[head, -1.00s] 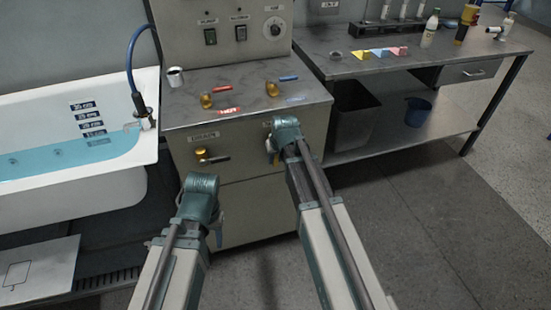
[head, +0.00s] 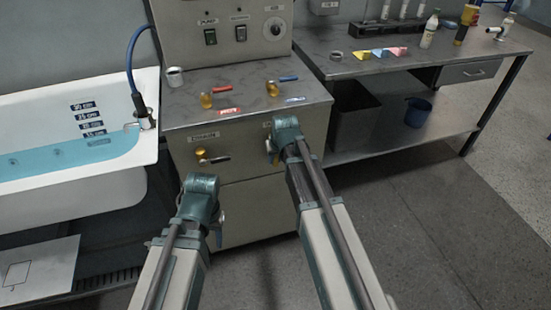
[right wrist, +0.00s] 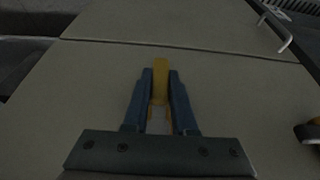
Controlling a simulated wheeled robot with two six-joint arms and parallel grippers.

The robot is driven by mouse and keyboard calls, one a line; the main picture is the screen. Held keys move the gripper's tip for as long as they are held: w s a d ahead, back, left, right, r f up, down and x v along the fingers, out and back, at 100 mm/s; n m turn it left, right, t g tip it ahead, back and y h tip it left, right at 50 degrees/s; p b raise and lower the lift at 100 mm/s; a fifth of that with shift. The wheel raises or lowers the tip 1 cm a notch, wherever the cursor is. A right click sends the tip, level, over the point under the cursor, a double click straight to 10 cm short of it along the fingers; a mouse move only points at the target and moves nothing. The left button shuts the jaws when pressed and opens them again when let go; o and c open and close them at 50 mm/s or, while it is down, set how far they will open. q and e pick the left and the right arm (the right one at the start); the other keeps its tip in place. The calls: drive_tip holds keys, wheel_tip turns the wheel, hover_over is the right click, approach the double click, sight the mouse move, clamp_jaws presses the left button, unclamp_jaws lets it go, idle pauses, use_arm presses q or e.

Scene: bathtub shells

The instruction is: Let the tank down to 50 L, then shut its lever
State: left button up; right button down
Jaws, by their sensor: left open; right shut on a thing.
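My right gripper (head: 280,135) is at the upper right of the cabinet's front face. In the right wrist view its two blue fingers are shut on a yellow lever handle (right wrist: 160,82). In the head view the gripper hides this lever and most of the label beside it. A second lever (head: 208,158), with a brass hub and dark handle, points right under a plate on the cabinet front. My left gripper (head: 201,190) is open and empty before the cabinet, its fingers mostly hidden. No tank volume scale in litres is readable.
The white bathtub (head: 100,168) at left holds blue water beside centimetre marks. The cabinet top (head: 245,92) carries two brass taps, coloured tags and a mug (head: 175,77). A workbench (head: 440,52) stands at right, with a bucket (head: 417,112) below. Floor at right is clear.

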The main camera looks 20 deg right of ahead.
idle(0.5)
drive_tip(key=d+r+n+t+h+b, duration=0.2)
drive_tip(key=d+r+n+h+b, duration=0.2)
drive_tip(key=h+b, duration=1.1)
drive_tip(key=shift+d+r+t+h+b, duration=0.35)
drive_tip(key=shift+d+t+h, duration=0.1)
drive_tip(key=shift+h, duration=0.35)
drive_tip(key=shift+r+n, duration=0.1)
drive_tip(key=shift+n, duration=0.2)
drive_tip(key=c, duration=0.7)
unclamp_jaws()
drive_tip(key=shift+a, duration=0.1)
